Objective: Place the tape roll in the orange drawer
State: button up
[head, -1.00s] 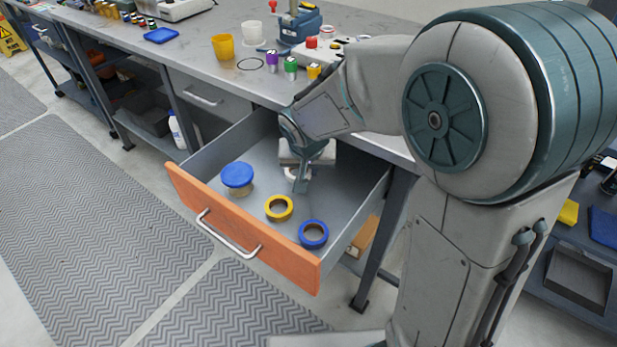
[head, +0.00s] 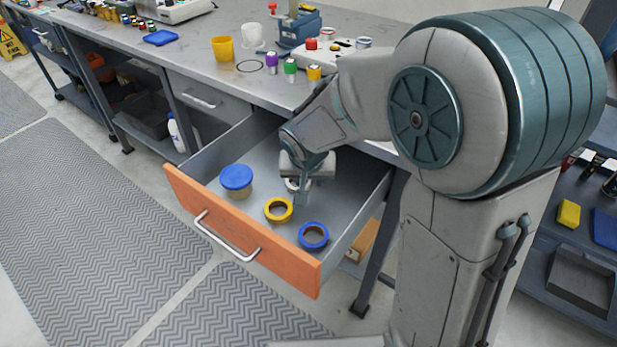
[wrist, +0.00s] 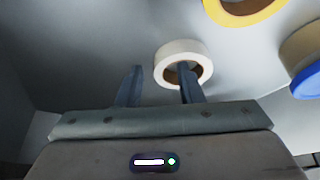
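The orange drawer (head: 240,230) is pulled out below the bench. A white tape roll (head: 290,185) is inside it, partly hidden by my gripper (head: 302,196). In the wrist view the white tape roll (wrist: 165,52) shows just beyond my gripper (wrist: 160,78). The fingers are apart, and the right finger overlaps the roll's hole in the picture. The roll's left wall shows between the finger lines. I cannot tell whether a finger touches the roll.
The drawer also holds a yellow roll (head: 269,215), a blue roll (head: 304,241) and a blue-lidded round container (head: 236,178). Coloured small containers and a yellow cup (head: 223,48) stand on the bench.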

jog(key=p+v, duration=0.2)
jog(key=v, duration=1)
jog(key=shift+p, duration=0.4)
jog(key=shift+d+r, duration=0.1)
